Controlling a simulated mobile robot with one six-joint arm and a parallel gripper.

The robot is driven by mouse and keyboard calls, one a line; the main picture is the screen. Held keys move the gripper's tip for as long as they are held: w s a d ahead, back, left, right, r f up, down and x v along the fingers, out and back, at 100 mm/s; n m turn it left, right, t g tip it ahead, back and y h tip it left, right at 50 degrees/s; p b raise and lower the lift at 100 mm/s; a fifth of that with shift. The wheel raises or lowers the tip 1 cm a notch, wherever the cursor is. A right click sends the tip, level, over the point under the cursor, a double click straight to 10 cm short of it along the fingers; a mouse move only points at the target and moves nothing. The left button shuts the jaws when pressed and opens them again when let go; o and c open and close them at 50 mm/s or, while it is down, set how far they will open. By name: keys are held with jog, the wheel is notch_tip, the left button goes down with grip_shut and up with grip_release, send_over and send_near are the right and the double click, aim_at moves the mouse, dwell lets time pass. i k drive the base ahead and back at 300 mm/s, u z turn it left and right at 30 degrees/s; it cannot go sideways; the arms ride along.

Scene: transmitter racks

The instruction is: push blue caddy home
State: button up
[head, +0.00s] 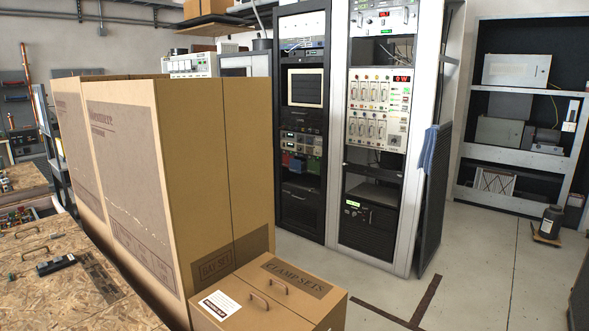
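A small blue block (297,164) sits in the left dark rack (301,215), between a red block (286,160) and a green block (313,166). It may be the blue caddy, but it is too small to tell. I cannot tell how far it stands out from the rack. My gripper is not in view.
Tall cardboard boxes (190,150) and a lower box marked CLAMP SETS (290,290) stand between me and the rack's lower left. A wooden bench (50,290) is at left. A dark panel (432,200) leans by the white rack (410,215).

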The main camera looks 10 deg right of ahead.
aim_at(296, 166)
jog(key=z, duration=0.1)
jog(key=k, duration=0.5)
jog(key=z, duration=0.55)
jog(key=k, duration=0.85)
jog(key=z, duration=0.35)
jog(key=i, duration=3.9)
jog(key=u, duration=0.15)
